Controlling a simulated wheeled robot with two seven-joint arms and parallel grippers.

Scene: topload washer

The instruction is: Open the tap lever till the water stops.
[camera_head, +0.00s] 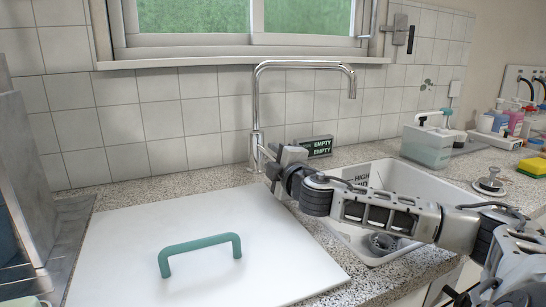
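A chrome tap (257,105) stands behind the sink, with a tall spout that bends to the right over it. Its thin lever (264,151) is low on the tap body, and my gripper partly hides it. My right gripper (277,163) is at the tap base, touching or very close to the lever; its fingers are too small and overlapped to show if they are open. The white sink (400,170) has a level mark reading "HIGH" and a drain; my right arm crosses in front of it. No water stream shows under the spout. My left gripper is out of view.
A small display (317,147) behind the sink reads "EMPTY" twice. A white lid (120,240) with a green handle (200,247) lies left of the sink. A dispenser (427,147), bottles (515,122), a drain plug (489,182) and a yellow sponge (532,166) stand at right.

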